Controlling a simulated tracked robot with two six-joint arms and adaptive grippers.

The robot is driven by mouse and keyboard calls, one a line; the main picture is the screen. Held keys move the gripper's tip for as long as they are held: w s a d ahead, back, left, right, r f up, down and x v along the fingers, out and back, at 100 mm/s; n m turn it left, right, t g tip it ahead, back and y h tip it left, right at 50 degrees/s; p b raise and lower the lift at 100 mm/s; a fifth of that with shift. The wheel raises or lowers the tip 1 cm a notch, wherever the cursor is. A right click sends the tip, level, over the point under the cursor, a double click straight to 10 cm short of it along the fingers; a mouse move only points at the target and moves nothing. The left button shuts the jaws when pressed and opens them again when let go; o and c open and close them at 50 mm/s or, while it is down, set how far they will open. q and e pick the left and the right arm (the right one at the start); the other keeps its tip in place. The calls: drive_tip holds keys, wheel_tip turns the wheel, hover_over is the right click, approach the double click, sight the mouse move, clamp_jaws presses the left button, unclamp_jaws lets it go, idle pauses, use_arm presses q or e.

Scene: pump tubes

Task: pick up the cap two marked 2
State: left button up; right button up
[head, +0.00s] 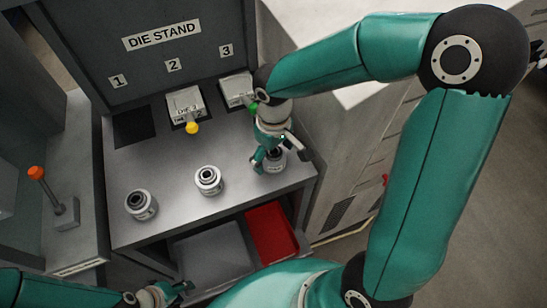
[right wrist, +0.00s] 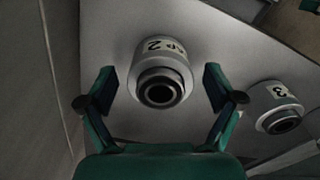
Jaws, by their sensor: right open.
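Cap two (right wrist: 162,82), a light grey round cap with a dark ring opening, stands between the fingers of my right gripper (right wrist: 160,74) in the right wrist view. Its label, with the digit 2, appears upside down there. The fingers are open, one on each side, with gaps to the cap. In the head view it is the rightmost cap (head: 275,166), partly hidden under my right gripper (head: 275,150). My left gripper (head: 164,293) is low at the left, and its finger opening is unclear.
A cap marked 3 (right wrist: 278,108) stands to the right in the wrist view. The head view shows a middle cap (head: 208,180) and a left cap (head: 141,205). Behind are two die blocks with yellow and green knobs. A red tray (head: 272,235) lies below; an orange-knobbed lever (head: 52,197) stands left.

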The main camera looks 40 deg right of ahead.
drive_tip(key=shift+f, duration=0.35)
drive_tip(key=c, duration=1.5)
drive_tip(key=shift+r, duration=0.15)
